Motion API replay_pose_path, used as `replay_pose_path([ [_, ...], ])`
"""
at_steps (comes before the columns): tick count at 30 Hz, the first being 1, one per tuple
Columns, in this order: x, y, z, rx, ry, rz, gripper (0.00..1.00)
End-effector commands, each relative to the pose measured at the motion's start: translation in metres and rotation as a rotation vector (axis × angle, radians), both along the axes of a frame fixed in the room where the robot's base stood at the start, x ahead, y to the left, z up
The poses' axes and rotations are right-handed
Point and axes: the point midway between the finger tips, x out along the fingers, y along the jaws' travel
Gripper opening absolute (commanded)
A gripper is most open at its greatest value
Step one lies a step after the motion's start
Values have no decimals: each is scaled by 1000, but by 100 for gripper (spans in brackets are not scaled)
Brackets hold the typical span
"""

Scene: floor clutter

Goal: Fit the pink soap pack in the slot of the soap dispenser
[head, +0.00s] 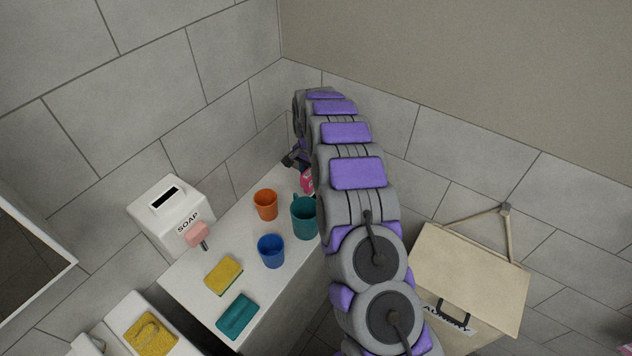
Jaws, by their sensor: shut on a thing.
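The white soap dispenser (143,213) is on the tiled wall at the left, with a dark slot (166,197) in its top and a pink push part (197,234) at its front. The pink soap pack (307,181) shows only in part beside my arm, over the far end of the white counter. My gripper (296,158) is at the far end of my arm, mostly hidden behind it, and is shut on the pink pack. It is apart from the dispenser, to its right.
The counter (195,285) holds an orange cup (265,205), a teal mug (304,218), a blue cup (271,251), a yellow sponge (223,274) and a teal block (237,315). A beige laundry box (470,280) stands at the right.

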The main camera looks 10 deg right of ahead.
Motion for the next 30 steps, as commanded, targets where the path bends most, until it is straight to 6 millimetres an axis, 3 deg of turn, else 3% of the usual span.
replay_pose_path([
  [14,-24,137,118,8,-2,7,0],
  [20,-50,201,174,10,-1,8,0],
  [30,-116,297,269,6,2,7,0],
])
